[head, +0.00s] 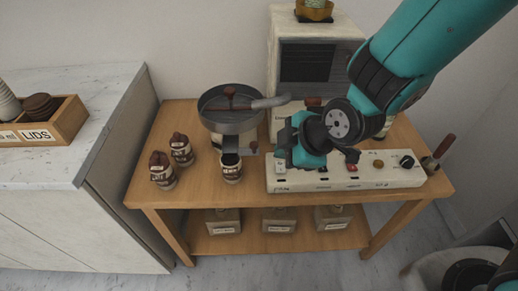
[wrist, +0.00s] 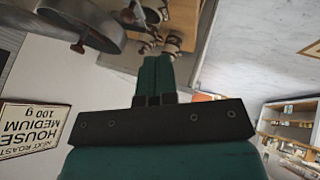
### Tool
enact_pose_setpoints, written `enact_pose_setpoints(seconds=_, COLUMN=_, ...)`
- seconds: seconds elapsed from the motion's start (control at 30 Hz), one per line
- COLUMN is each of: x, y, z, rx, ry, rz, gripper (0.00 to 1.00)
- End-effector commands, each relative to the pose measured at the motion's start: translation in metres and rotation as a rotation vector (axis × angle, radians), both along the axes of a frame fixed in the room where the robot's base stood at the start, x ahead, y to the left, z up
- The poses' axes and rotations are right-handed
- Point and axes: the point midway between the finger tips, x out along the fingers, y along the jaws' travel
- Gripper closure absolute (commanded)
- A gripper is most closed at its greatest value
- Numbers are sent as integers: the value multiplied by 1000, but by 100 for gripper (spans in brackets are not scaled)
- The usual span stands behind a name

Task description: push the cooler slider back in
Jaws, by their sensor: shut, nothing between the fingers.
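The cooler (head: 229,121) is a round grey metal bowl at the back left of the wooden table, with a stirring arm across its top. A small grey piece (head: 253,148) shows low at its right side; I cannot tell whether it is the slider or how far out it sits. In the wrist view the metal bowl (wrist: 80,22) fills the upper left. My gripper (head: 290,158) is right of the cooler, over the left end of the control panel. In the wrist view its teal fingers (wrist: 156,72) are together and empty.
A dark-topped cup (head: 231,168) stands in front of the cooler, with two labelled jars (head: 162,170) to its left. A white control panel (head: 345,178) with knobs runs along the table's front right. A roaster (head: 310,65) stands behind. A roast sign (wrist: 32,128) shows in the wrist view.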

Motion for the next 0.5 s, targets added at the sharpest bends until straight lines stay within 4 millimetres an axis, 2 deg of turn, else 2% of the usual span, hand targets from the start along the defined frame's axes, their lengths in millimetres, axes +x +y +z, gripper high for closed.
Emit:
enact_pose_setpoints(seconds=0.17, x=5, y=6, z=-12, rx=-1, ry=5, rz=1, gripper=100)
enact_pose_setpoints(seconds=0.5, x=33, y=35, z=-67, rx=-2, ry=6, rz=0, gripper=100)
